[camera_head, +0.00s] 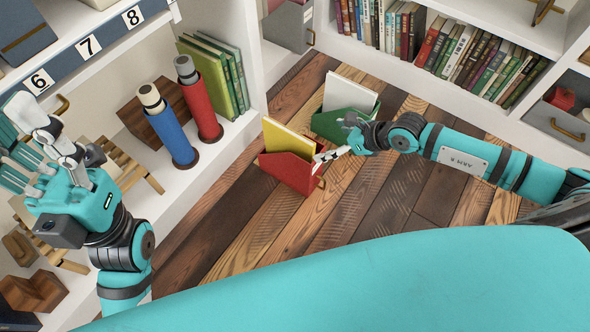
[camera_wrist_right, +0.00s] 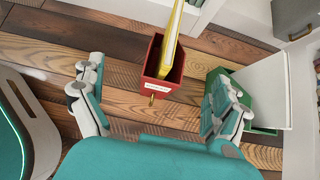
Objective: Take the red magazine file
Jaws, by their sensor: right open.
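The red magazine file (camera_head: 290,173) stands on the plank floor with a yellow folder (camera_head: 286,138) in it. In the right wrist view the red file (camera_wrist_right: 157,84) is at the top middle, with a white label and a small brass pull on its near face. My right gripper (camera_head: 338,143) is open beside the file in the head view. In the wrist view its fingers (camera_wrist_right: 158,95) are spread wide, with nothing held and the file beyond and between them. My left gripper (camera_head: 38,150) is at the left shelf, its fingers apart and empty.
A green magazine file (camera_head: 343,122) with a white folder stands close behind the red one. A shelf at left holds blue (camera_head: 168,130) and red (camera_head: 199,98) cylinders and green books (camera_head: 219,72). Bookshelves line the back. Floor in front of the files is clear.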

